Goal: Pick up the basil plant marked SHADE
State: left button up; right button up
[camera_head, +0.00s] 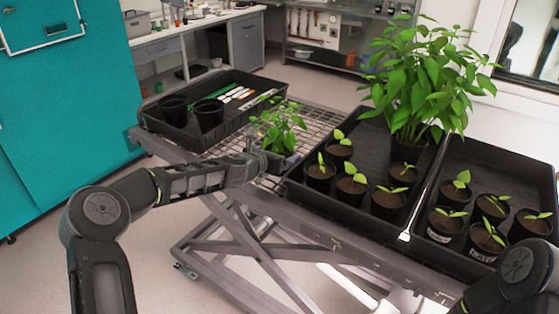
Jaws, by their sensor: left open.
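A bushy green plant (281,124), which looks like basil, stands on the wire mesh top of the cart between the two black trays. Its pot is mostly hidden behind my left gripper (277,160), and no SHADE marking can be read. My left gripper is open, at the pot's height at the foot of the plant. I cannot tell whether its fingers are around the pot or just in front of it. My right arm shows at the lower right corner; its gripper is out of view.
A left tray (165,135) holds empty black pots (209,115) and plant labels. The right trays (330,222) hold several seedlings and a tall leafy plant (415,75). A white-tipped tool (405,236) lies on the tray divider. Teal cabinets (60,110) stand left.

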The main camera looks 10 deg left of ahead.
aim_at(280, 125)
pick_arm(q)
jog(key=c, duration=1.4)
jog(key=shift+r, duration=0.1)
notch_tip(280, 125, up, 10)
jog(key=shift+r+p, duration=0.1)
jog(key=shift+p, duration=1.15)
